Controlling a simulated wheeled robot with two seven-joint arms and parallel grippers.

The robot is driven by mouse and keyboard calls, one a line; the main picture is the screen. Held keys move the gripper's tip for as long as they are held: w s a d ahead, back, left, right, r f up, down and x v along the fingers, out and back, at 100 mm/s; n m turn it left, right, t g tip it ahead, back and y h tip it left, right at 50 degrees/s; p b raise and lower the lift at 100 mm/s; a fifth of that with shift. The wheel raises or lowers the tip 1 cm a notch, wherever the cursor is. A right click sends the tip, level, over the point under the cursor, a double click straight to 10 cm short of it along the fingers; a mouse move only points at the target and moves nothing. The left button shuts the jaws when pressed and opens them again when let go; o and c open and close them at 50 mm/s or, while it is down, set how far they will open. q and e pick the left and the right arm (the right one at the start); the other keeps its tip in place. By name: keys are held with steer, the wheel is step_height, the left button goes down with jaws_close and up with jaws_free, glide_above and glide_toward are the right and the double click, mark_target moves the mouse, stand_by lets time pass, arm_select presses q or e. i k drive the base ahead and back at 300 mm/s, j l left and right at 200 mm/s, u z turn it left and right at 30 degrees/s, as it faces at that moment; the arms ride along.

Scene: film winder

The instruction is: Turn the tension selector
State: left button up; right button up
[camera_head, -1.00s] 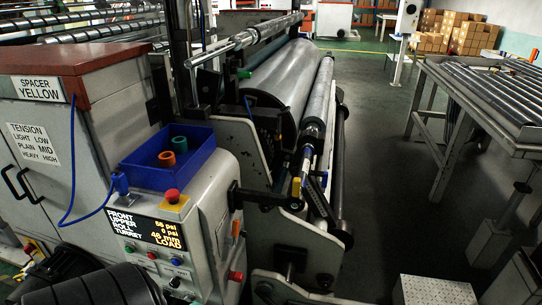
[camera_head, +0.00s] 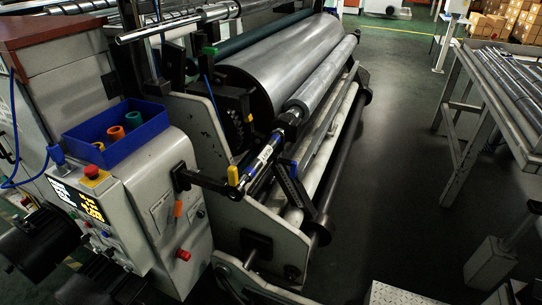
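The winder's control panel (camera_head: 112,212) is at the lower left, with a lit display (camera_head: 78,200) seen at a steep slant. Small buttons and knobs sit below the display, too small and dark to tell which is the tension selector. A red mushroom button (camera_head: 92,173) is on top of the panel housing, and a red knob (camera_head: 183,255) is on its right side. No fingertips of either gripper show.
A blue bin (camera_head: 118,130) holding coloured cores stands on the panel housing. The large silver roll (camera_head: 285,65) and the winder frame fill the middle. A roller table (camera_head: 500,85) stands at the right. Dark floor (camera_head: 400,190) between them is open. Cartons (camera_head: 495,25) are stacked behind.

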mark_target(85, 238)
steer(key=l+u, duration=0.25)
steer(key=l, duration=0.25)
steer(key=k+j+u, duration=0.15)
steer(key=j, duration=0.9)
steer(key=k+j+u, duration=0.2)
steer(key=j, duration=0.9)
steer(key=j+u, duration=0.15)
steer(key=j, duration=0.95)
